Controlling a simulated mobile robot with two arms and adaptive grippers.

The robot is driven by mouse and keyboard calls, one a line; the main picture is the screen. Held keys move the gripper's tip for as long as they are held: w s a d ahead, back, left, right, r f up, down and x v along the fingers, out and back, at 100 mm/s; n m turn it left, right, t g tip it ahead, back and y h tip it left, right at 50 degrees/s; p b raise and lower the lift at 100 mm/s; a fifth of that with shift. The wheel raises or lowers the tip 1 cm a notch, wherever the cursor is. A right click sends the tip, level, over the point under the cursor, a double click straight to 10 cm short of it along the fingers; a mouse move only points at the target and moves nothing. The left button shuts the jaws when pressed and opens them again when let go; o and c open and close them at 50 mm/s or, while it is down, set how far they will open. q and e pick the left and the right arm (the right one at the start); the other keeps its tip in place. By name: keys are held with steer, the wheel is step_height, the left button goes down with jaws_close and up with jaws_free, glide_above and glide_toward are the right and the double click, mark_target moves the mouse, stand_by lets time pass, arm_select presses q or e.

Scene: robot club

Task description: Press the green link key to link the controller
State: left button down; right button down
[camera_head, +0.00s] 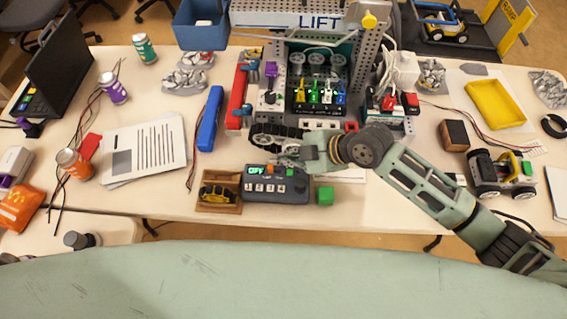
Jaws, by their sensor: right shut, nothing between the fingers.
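The controller (290,196) is a dark grey box near the front edge of the table. It has a lit green display (257,170), a row of pale keys and an orange key (269,171). A small green key (290,172) shows on its upper right part, just below my gripper. My right gripper (284,154) is shut and empty, over the far edge of the controller. I cannot tell whether its fingertips touch anything. My left gripper is not in view.
A small wheeled vehicle (490,180) is at right. Papers (143,150) lie left.

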mark_target(290, 173)
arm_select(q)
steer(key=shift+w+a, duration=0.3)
arm_select(e)
steer(key=shift+w+a+r+n, duration=0.1)
steer(key=shift+w+r+n, duration=0.35)
steer(key=shift+n, duration=0.15)
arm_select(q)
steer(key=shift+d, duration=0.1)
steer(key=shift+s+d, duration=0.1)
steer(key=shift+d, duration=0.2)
arm_select(e)
steer(key=shift+f, duration=0.15)
